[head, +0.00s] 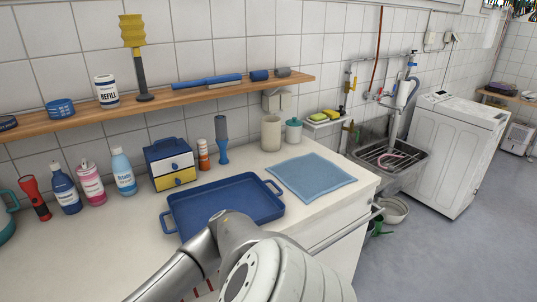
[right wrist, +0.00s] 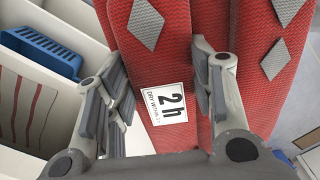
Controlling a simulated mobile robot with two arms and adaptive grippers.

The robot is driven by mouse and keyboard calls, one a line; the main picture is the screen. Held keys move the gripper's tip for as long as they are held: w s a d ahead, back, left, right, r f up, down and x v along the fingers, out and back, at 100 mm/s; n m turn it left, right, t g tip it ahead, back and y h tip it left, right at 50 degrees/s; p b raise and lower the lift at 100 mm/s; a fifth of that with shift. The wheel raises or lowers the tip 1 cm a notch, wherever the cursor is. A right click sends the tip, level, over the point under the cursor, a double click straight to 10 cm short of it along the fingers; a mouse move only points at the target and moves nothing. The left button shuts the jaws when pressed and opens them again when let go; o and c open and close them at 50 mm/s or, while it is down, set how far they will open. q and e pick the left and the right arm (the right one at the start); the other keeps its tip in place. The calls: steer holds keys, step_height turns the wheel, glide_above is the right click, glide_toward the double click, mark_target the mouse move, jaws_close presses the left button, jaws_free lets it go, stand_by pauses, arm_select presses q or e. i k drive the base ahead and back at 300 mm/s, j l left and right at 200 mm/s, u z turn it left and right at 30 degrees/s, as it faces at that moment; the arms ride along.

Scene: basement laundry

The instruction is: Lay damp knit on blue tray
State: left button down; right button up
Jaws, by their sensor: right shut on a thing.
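The blue tray (head: 240,190) lies flat on the white counter in the head view, with a handle at each end. Its inside looks empty, and my arm covers part of its front edge. In the right wrist view, the damp knit (right wrist: 273,75) is red with grey diamonds and hangs in folds. A white label reading "2 h" and "dry within" is on it. My right gripper (right wrist: 165,88) is shut on the knit, with a finger on each side of the folds. The knit and right gripper do not show in the head view. My left gripper is out of view.
A light-blue cloth (head: 312,176) lies right of the tray. Bottles, a drawer box (head: 170,163) and a canister (head: 271,133) stand behind. A shelf (head: 160,95) runs above. A sink (head: 390,158) and washing machine (head: 450,150) are at right.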

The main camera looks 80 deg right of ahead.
mark_target(227, 206)
steer(key=k+l+z, duration=0.1)
steer(key=k+l, duration=0.2)
steer(key=k+l+z, duration=0.1)
steer(key=k+l, duration=0.15)
steer(key=l, duration=0.25)
steer(key=k+l+z, duration=0.1)
steer(key=k+l, duration=0.15)
steer(key=l, duration=0.15)
steer(key=k+l+z, duration=0.1)
steer(key=k+l, duration=0.15)
steer(key=l, duration=0.2)
